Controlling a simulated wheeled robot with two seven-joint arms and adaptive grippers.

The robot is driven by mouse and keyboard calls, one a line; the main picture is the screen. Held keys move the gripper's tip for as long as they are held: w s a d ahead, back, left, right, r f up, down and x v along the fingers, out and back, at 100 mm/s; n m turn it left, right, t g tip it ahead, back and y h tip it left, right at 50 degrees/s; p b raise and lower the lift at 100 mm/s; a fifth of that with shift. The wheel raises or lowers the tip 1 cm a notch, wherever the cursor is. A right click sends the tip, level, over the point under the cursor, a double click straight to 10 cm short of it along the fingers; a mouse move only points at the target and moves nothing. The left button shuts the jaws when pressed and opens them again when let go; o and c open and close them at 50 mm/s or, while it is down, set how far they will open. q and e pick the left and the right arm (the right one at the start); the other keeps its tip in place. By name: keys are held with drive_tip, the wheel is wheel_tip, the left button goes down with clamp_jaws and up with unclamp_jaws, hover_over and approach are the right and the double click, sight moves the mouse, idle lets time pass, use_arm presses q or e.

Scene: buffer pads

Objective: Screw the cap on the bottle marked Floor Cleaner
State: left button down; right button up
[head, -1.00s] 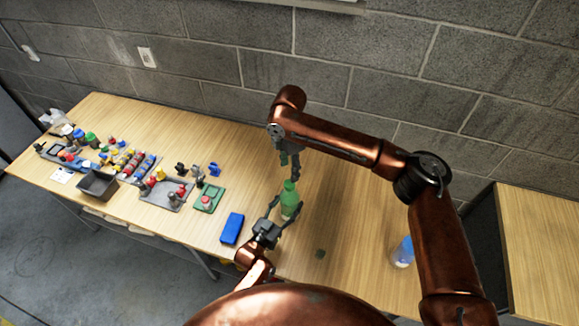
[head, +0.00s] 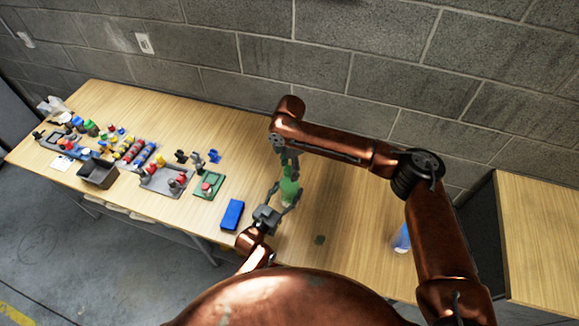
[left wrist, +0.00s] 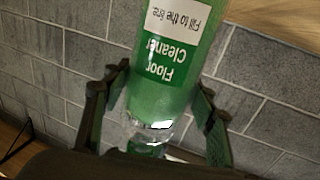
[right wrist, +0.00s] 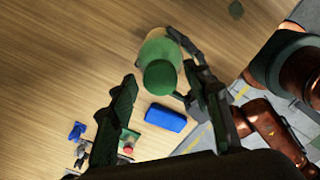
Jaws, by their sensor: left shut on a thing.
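The green Floor Cleaner bottle (head: 289,188) stands upright on the table. Its label (left wrist: 172,55) shows upside down in the left wrist view. My left gripper (head: 281,197) is shut on the bottle, with a finger on each side. A dark green round cap (right wrist: 160,77) shows at the bottle's top in the right wrist view; I cannot tell how tightly it sits. My right gripper (right wrist: 165,95) points down just above the bottle top, fingers apart, with the cap showing between and beyond them. In the head view the right fingers (head: 289,162) partly hide the bottle's top.
A blue box (head: 232,215) lies left of the bottle. Further left are a green tray (head: 216,190), a grey tray (head: 150,185), a dark bin (head: 97,178) and several small parts. A blue-and-white bottle (head: 401,239) is partly behind my right arm. A brick wall stands behind.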

drive_tip(key=c, duration=1.2)
drive_tip(key=shift+o, duration=0.2)
drive_tip(key=m, duration=0.8)
drive_tip(key=o, duration=1.4)
drive_tip(key=shift+r, duration=0.1)
wheel_tip(320, 180, up, 12)
drive_tip(key=shift+f, duration=0.1)
